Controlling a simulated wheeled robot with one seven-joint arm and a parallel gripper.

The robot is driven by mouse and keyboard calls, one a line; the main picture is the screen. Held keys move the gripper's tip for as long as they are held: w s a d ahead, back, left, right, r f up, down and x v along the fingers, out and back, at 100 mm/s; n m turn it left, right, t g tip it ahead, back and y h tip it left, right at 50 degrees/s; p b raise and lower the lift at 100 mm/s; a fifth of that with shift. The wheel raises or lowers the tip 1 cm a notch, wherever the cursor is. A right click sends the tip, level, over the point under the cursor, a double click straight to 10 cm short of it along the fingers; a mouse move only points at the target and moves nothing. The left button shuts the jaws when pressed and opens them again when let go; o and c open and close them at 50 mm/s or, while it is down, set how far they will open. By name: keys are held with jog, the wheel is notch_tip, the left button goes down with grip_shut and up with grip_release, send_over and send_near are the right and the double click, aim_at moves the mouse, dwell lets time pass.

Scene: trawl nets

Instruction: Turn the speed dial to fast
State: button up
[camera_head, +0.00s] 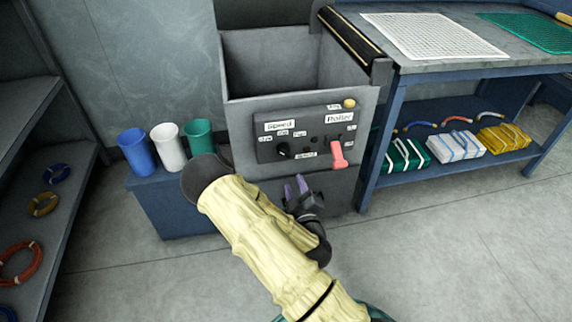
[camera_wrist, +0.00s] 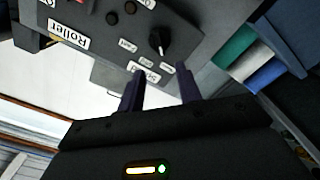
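The black speed dial (camera_head: 283,150) sits on the left of the dark control panel (camera_head: 262,152), under a white "Speed" label (camera_head: 280,125) with small labels around it. It also shows in the wrist view, where the dial (camera_wrist: 158,41) has a pale mark on the side toward the labels. I cannot tell for certain which setting it points at. My gripper (camera_head: 296,186) is below the panel in the head view, its purple fingers apart and empty. In the wrist view, the gripper (camera_wrist: 160,88) has a clear gap between its fingers, with the dial beyond them, not touched.
A red lever (camera_head: 338,155) and a yellow button (camera_head: 349,103) are right of the dial. Blue, white and green cups (camera_head: 168,148) stand on a blue box at left. A workbench (camera_head: 450,67) with a shelf of net bundles is at right. The floor is clear at right.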

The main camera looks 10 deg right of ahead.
aim_at(286, 155)
jog(key=w+b, duration=0.6)
jog(key=w, duration=0.6)
jog(key=shift+w+d+b, duration=0.1)
jog(key=shift+w+b, duration=0.05)
jog(key=shift+b, duration=0.15)
jog(key=shift+c, duration=0.2)
grip_shut()
